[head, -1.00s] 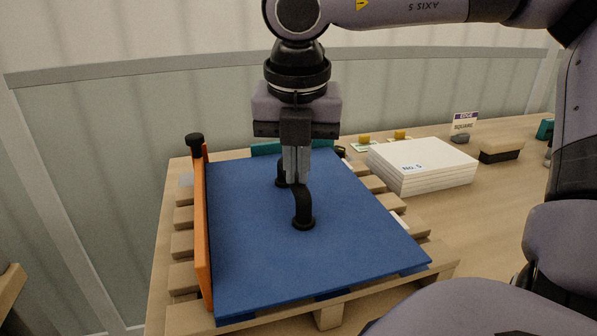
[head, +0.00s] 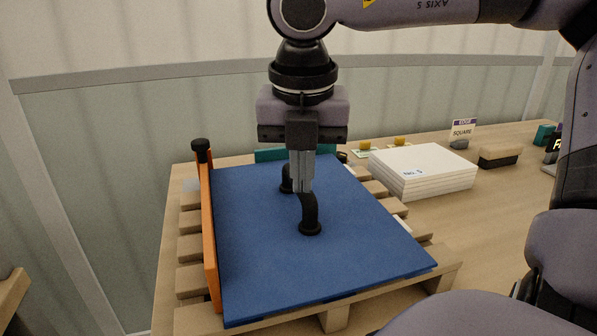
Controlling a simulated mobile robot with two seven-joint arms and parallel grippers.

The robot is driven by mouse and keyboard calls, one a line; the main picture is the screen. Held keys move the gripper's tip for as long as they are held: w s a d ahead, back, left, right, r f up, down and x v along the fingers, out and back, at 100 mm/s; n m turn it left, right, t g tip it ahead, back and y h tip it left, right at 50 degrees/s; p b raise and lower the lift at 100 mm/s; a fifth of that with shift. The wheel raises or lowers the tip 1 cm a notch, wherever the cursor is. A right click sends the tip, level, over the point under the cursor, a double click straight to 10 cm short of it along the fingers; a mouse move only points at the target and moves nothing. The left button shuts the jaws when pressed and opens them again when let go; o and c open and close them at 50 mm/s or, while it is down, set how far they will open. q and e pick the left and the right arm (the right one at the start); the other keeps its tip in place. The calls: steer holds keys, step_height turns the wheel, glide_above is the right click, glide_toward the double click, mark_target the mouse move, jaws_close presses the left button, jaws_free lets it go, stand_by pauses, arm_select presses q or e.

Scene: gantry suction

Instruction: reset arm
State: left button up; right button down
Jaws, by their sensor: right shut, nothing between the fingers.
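My right gripper (head: 302,188) points straight down over the blue sheet (head: 355,245), its fingers shut with nothing between them. The fingertips are at the top of a black curved handle with a round foot (head: 309,226) that stands on the sheet. I cannot tell whether they touch it. Part of the handle is hidden behind the fingers. My left gripper is not in view.
The blue sheet lies on a wooden pallet (head: 335,317) on a wooden table. An orange board (head: 209,240) with a black knob stands along its left edge, and a teal strip (head: 270,155) at its back. A white stack (head: 424,170) and a brush-like block (head: 499,156) are at right.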

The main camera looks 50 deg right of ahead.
steer(key=s+a, duration=0.3)
steer(key=a, duration=0.1)
steer(key=s+a+b, duration=0.1)
steer(key=s+a, duration=0.3)
steer(key=shift+s, duration=0.1)
steer(key=shift+d, duration=0.1)
